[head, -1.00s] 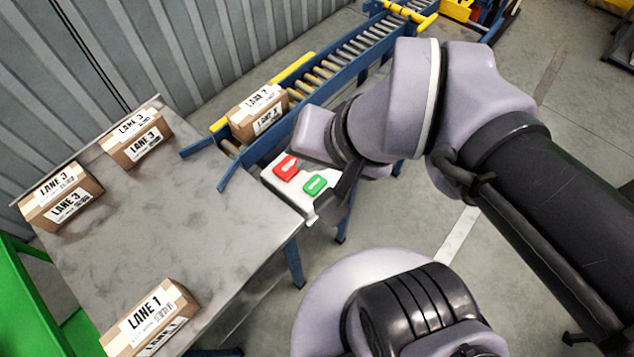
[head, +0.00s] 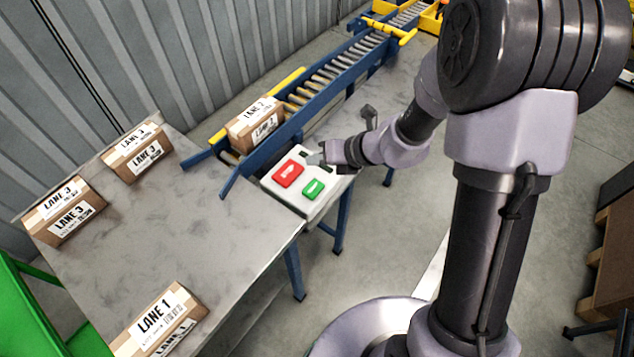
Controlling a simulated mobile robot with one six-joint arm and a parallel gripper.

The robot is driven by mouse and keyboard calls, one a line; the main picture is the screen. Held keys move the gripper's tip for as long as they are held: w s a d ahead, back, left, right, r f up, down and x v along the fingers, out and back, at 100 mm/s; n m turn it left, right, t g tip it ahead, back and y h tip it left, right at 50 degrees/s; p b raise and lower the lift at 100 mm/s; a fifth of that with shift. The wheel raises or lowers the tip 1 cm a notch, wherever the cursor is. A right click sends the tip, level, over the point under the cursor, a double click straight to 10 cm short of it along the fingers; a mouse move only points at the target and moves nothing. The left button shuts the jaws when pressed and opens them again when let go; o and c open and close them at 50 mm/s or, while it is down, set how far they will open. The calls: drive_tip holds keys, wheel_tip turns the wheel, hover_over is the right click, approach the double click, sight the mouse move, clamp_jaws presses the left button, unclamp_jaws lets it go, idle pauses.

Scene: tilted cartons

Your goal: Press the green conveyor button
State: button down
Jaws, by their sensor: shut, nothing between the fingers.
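The green button (head: 313,188) sits on the near right part of a white control box (head: 305,207) and is in full view. A larger red button (head: 288,174) is beside it on the left. My gripper (head: 314,158) is shut and empty. In the picture it lies just above the green button, over the far right part of the box top. Its tip is apart from the green button. I cannot tell how high it is above the box.
A blue-framed roller conveyor (head: 335,85) runs away behind the box, with a LANE 2 carton (head: 255,124) at its near end. A metal table (head: 190,215) on the left bears several cartons, including LANE 1 (head: 160,318).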

sight(317, 189)
wheel_tip(317, 189, down, 9)
drive_tip(key=b, duration=0.8)
drive_tip(key=shift+r, duration=0.1)
idle(1.6)
drive_tip(key=shift+f+b, duration=0.4)
drive_tip(key=shift+b, duration=0.05)
